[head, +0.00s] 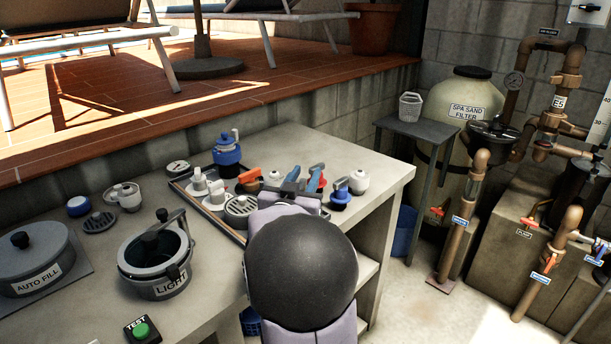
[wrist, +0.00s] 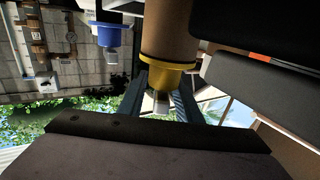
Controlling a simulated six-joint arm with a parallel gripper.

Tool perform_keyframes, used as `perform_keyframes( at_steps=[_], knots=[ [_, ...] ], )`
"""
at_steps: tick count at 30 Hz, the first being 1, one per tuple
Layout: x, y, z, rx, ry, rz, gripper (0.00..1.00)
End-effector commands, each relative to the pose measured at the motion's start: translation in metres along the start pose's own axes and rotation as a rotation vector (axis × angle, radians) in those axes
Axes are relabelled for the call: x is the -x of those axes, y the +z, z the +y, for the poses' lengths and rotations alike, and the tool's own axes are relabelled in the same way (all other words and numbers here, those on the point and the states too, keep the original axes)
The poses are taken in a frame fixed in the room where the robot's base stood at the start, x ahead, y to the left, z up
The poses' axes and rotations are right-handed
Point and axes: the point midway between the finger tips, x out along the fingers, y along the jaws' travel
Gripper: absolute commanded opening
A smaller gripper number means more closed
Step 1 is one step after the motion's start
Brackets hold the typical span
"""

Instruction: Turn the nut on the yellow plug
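The yellow plug (wrist: 166,74) hangs under a brown cylinder in the wrist view. It has a wide yellow flange and a narrower yellow part, with a small pale metal nut (wrist: 161,104) at its end. My gripper (wrist: 158,102) has one blue-grey finger on each side of the nut. The fingers stand apart; whether they touch the nut is not clear. In the head view my gripper (head: 304,180) is over the right end of the tray, with its fingers spread. I cannot make out the yellow plug in the head view; my arm may hide it.
A blue-based fitting (head: 340,194) stands close right of my gripper. The bench (head: 375,172) is clear toward its right corner.

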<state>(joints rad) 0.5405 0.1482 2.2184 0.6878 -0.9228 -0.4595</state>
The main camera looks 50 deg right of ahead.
Motion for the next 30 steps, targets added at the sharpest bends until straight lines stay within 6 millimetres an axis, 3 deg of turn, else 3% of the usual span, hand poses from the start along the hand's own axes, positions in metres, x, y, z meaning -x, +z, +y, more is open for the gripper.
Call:
perform_keyframes(
  at_steps=[15,30],
  knots=[
    [0.061,-0.001,-0.001,-0.001,-0.003,0.002,0.31],
    [0.07,-0.001,0.0,0.002,0.0,0.001,0.31]
  ],
)
